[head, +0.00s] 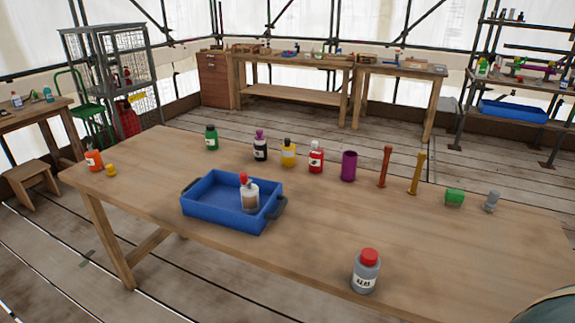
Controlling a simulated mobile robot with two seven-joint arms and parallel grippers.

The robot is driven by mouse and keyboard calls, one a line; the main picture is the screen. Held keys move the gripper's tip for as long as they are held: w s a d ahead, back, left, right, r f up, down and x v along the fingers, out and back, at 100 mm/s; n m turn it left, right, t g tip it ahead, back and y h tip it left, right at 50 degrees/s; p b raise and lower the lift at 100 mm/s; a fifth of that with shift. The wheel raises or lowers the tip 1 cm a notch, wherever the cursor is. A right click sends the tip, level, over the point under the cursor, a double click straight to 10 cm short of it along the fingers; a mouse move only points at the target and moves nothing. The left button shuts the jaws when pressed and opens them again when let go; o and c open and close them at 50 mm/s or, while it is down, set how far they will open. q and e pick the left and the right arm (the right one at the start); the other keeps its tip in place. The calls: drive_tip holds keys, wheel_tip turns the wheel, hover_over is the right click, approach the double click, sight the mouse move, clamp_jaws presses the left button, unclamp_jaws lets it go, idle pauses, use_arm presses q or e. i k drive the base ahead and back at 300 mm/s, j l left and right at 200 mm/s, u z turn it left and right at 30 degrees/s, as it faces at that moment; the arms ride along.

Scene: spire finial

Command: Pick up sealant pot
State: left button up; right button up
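Several small pots and bottles stand upright on the wooden table (310,225), and I cannot tell from their labels which is the sealant pot. A grey pot with a red lid and a white label (366,272) stands alone near the front edge. A clear bottle with a red cap and brownish contents (250,194) stands in the blue tray (210,207). At the back are a green bottle (211,138), a black bottle with a purple cap (260,147), a yellow bottle with a black cap (288,154) and a red bottle (316,158). Neither gripper is in view.
A purple cup (349,166), an orange post (385,167), a yellow post (417,174), a green piece (455,197) and a grey piece (492,201) line the back right. An orange bottle (94,160) is far left. The table's right front is clear.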

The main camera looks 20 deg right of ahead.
sight(364, 278)
drive_tip(key=z, duration=1.35)
